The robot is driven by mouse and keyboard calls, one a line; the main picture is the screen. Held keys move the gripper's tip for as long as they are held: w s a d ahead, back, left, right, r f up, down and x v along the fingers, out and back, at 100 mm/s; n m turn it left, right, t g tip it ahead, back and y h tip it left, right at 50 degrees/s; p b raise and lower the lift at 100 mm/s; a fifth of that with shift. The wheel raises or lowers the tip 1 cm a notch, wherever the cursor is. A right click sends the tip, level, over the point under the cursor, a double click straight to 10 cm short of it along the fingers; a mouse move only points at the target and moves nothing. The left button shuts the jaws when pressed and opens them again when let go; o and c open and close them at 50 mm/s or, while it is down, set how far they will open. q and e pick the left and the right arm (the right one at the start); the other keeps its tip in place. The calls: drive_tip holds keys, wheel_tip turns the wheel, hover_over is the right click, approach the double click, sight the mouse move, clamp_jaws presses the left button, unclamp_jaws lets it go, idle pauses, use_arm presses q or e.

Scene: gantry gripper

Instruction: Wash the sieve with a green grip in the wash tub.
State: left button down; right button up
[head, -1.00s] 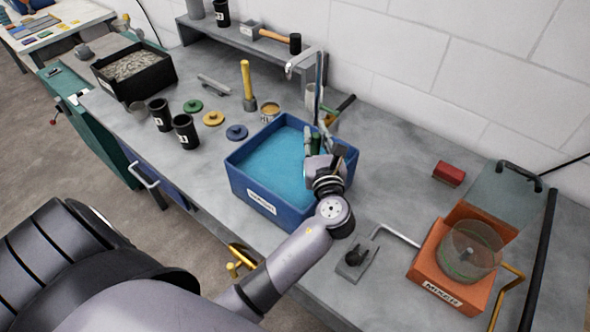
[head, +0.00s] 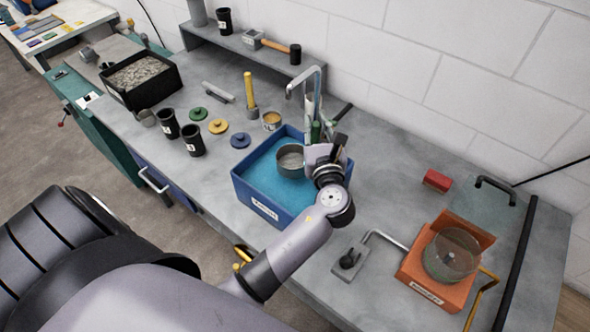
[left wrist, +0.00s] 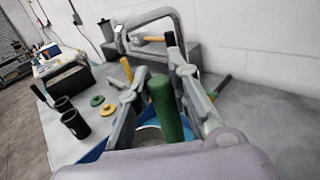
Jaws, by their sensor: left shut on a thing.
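The sieve (head: 291,160) is a round grey metal pan with a green grip (left wrist: 165,108). It shows in the head view inside the blue wash tub (head: 265,207), over the blue water (head: 262,180); I cannot tell whether its underside touches the water. My left gripper (head: 316,131) is over the tub's right part, shut on the green grip. In the left wrist view the grip stands upright between the two fingers (left wrist: 158,88), with part of the pan's rim (left wrist: 148,135) below. My right gripper is not in view.
A tap (head: 303,82) stands behind the tub. Black cups (head: 190,140) and coloured lids (head: 218,127) are left of it. A black tray of grey material (head: 140,80) is farther left. An orange mixer (head: 437,275) and red block (head: 437,180) are at right, with bare bench between.

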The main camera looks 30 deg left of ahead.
use_arm(q)
drive_tip(key=shift+r, duration=2.45)
